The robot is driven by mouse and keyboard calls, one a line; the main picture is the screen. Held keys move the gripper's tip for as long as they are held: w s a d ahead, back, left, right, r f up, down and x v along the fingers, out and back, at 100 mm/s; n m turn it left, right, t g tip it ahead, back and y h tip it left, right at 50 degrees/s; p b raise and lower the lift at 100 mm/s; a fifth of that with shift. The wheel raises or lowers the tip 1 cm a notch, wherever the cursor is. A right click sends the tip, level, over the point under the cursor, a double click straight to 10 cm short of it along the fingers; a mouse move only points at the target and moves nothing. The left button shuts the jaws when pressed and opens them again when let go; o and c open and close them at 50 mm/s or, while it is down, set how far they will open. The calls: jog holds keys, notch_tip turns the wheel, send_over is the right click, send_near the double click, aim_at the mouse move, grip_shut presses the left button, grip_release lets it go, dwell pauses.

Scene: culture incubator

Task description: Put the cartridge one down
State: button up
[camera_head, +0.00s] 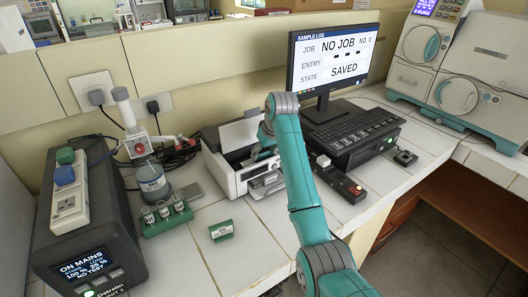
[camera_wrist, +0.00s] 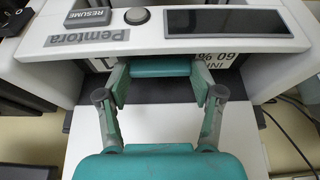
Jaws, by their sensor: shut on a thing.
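My gripper (camera_head: 262,158) reaches into the open bay of a white printer-like machine (camera_head: 226,172) on the counter. The block is inside the bay, under the machine's front panel, and partly hidden. I cannot tell whether it touches the bay floor. A green cartridge-like block with a white label (camera_head: 221,230) lies apart on the counter in front of the machine.
A green rack with several vials (camera_head: 167,218) and a jar (camera_head: 152,183) stand left of the machine. A black power unit (camera_head: 95,240) is farther left. A monitor (camera_head: 335,55), keyboard (camera_head: 355,137) and switch box (camera_head: 340,183) are right. The front counter is mostly clear.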

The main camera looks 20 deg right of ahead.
dwell(0.3)
jog(key=o, duration=1.4)
